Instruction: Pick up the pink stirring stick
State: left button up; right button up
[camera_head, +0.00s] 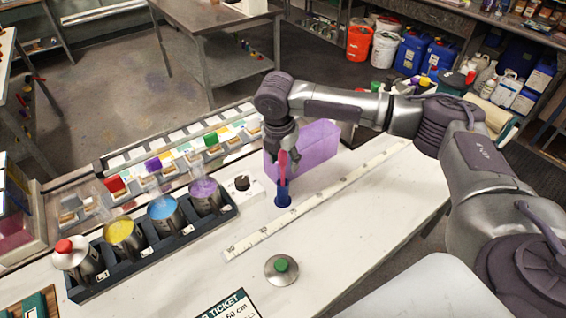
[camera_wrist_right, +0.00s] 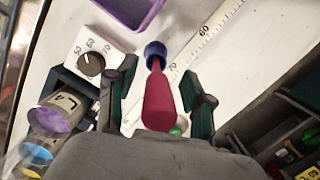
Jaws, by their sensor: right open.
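The pink stirring stick (camera_head: 282,168) stands upright in a small blue holder (camera_head: 283,199) on the white table. My right gripper (camera_head: 282,152) is above the holder, at the stick's upper part. In the right wrist view the stick (camera_wrist_right: 158,100) lies between the two spread fingers of my right gripper (camera_wrist_right: 158,78), with a gap visible on each side. The blue holder (camera_wrist_right: 155,50) is just beyond the fingertips there. The stick's lower end is hidden in the holder. My left gripper is not in view.
A purple bin (camera_head: 315,150) stands close behind the stick. A white dial box (camera_head: 242,187) is to its left, beside a dark rack (camera_head: 150,258) of metal buckets with coloured contents. A long ruler (camera_head: 320,196) lies to the right. A green-knobbed lid (camera_head: 281,270) lies in front.

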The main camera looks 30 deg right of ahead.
jog(key=shift+f, duration=0.15)
grip_shut()
jog(key=shift+w+r, duration=0.1)
jog(key=shift+r, duration=0.4)
notch_tip(320, 180, up, 9)
jog(key=b, duration=0.2)
jog(key=shift+r+b, duration=0.1)
jog(key=shift+b, duration=0.25)
